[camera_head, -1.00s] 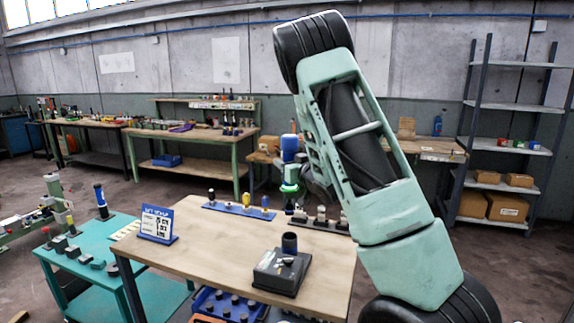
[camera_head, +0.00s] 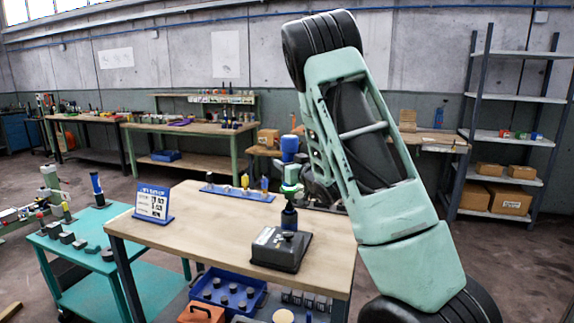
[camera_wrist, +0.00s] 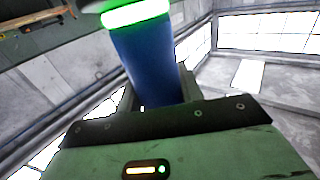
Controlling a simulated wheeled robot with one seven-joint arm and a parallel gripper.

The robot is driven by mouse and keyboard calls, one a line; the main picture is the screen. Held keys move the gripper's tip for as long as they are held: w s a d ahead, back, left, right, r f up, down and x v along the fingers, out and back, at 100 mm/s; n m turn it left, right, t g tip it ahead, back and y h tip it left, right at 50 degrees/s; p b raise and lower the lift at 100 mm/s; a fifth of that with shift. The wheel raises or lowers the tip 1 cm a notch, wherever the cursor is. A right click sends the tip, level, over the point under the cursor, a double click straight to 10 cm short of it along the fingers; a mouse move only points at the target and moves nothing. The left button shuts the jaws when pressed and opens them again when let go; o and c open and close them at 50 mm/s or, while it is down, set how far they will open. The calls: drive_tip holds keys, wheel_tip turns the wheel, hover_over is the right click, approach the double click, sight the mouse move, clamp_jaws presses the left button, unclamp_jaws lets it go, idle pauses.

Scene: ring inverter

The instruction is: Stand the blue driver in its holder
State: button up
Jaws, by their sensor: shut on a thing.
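The blue driver (camera_head: 289,146) is upright, with a blue top and a glowing green ring below it. In the wrist view its blue body (camera_wrist: 147,65) and green ring stand between the jaws. My gripper (camera_head: 292,172) is shut around the driver, above the near wooden table. The holder looks to be the dark round cup (camera_head: 289,217) rising from the dark box (camera_head: 280,250) on that table. The driver's lower end lines up with the cup in the head view. I cannot tell whether it is inside the cup or in front of or behind it.
A small white sign (camera_head: 153,203) stands at the table's left. A blue strip (camera_head: 238,193) with small parts lies at the back. A teal side table (camera_head: 75,250) holds dark blocks and another blue-topped tool. The tabletop left of the box is clear.

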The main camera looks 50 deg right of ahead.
sight(287, 187)
drive_tip(key=shift+f+b, duration=3.2)
drive_tip(key=shift+f, duration=0.55)
drive_tip(key=o, duration=1.2)
drive_tip(key=shift+f, duration=0.15)
